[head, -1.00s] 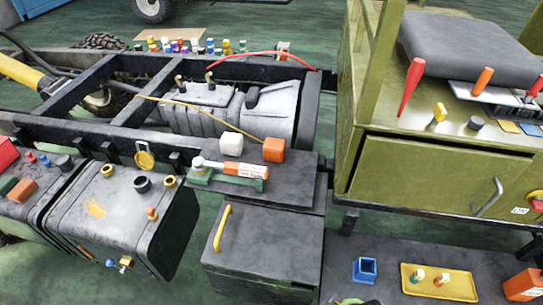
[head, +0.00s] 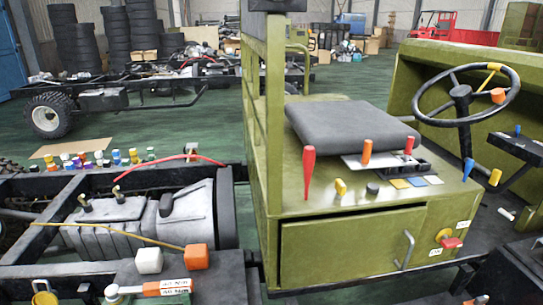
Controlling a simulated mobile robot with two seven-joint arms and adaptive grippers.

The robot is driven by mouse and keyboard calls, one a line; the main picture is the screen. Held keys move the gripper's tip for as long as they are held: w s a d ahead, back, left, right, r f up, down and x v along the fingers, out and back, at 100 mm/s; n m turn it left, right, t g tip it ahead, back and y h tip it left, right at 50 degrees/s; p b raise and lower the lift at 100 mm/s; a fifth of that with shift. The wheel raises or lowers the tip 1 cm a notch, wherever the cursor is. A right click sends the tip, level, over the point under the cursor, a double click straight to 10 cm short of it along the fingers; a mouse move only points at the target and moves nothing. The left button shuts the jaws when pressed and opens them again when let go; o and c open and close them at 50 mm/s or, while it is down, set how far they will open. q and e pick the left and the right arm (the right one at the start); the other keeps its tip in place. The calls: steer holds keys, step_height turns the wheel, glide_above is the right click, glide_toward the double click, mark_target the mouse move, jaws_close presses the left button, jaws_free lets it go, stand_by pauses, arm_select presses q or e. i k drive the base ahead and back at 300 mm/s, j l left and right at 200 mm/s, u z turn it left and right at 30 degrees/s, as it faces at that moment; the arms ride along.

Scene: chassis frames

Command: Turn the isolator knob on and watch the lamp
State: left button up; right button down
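The isolator knob (head: 449,241) is a red handle on a round yellow base. It is mounted on the front face of the olive-green cab box (head: 350,245), right of a grey door handle (head: 404,249). Its red handle points roughly to the right. One small white label (head: 463,224) sits above and right of the knob, and another (head: 403,265) sits below and left; their print is too small to read surely. I cannot make out a lamp with certainty. Neither of my grippers shows.
Red and orange levers (head: 309,171) and a dark seat (head: 348,124) are on top of the box. A steering wheel (head: 453,92) stands at the right. A white block (head: 149,260) and an orange block (head: 196,257) sit at the lower left. Dark equipment crowds the lower right.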

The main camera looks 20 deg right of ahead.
mark_target(447, 243)
steer(key=z, duration=2.1)
steer(key=i+l+u, duration=0.1)
steer(key=i+l, duration=0.15)
steer(key=l, duration=0.2)
steer(key=u, duration=0.05)
